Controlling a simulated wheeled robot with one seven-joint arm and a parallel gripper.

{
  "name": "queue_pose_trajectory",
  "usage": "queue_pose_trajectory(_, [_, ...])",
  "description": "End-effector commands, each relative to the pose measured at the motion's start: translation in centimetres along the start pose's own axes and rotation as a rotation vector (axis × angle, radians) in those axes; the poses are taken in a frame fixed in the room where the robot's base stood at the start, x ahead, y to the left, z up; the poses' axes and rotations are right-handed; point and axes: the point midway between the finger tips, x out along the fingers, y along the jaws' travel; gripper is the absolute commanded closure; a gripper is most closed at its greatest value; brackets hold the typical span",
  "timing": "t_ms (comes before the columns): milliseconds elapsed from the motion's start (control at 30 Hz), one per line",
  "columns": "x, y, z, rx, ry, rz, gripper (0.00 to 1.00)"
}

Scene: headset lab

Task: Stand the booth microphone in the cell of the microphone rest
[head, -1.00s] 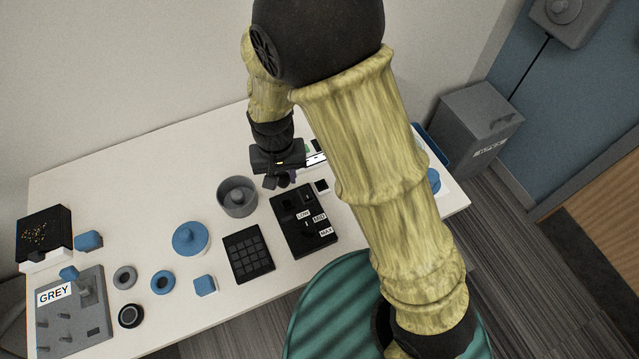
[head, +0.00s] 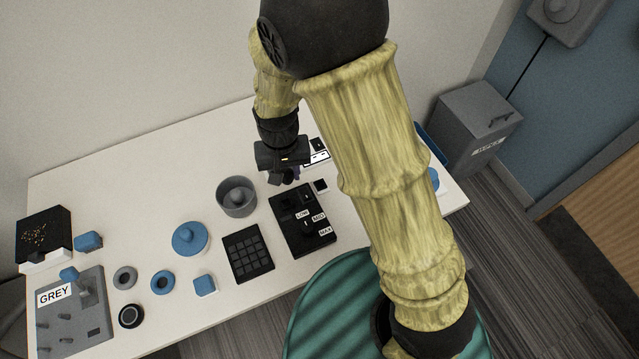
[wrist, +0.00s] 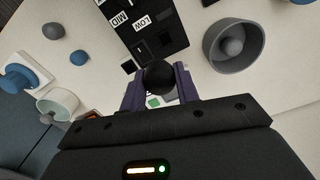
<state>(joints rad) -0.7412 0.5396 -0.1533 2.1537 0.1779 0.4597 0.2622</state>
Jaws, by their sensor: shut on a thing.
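My gripper (head: 283,177) hangs over the table just beyond the far end of a black panel (head: 290,203). In the wrist view its purple fingers (wrist: 158,84) are shut on the booth microphone, whose round dark head (wrist: 159,75) shows between them. The rest of the microphone is hidden by the gripper. The black panel also shows in the wrist view (wrist: 178,38), with LOW and MID labels and a dark square recess near its end. I cannot tell for sure which piece is the microphone rest.
A grey cup with a knob inside (head: 222,205) stands left of the panel. A black keypad (head: 248,254), a blue round lid (head: 189,239) and a small black-and-white block (head: 321,185) are near. A board labelled GREY (head: 70,320) lies far left. The table's back left is clear.

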Motion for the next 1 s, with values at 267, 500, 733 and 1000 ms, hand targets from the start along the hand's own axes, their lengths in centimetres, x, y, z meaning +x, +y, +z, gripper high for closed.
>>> queue_pose_trajectory(267, [0.0, 2.0, -1.1, 0.002, 0.001, 0.000, 0.91])
queue_pose_trajectory(500, [0.0, 3.8, -2.0, 0.001, 0.000, 0.000, 0.91])
queue_pose_trajectory(733, [0.0, 5.4, -2.8, 0.001, 0.000, 0.000, 0.91])
queue_pose_trajectory(1000, [0.0, 7.3, -3.9, 0.002, 0.000, 0.000, 0.91])
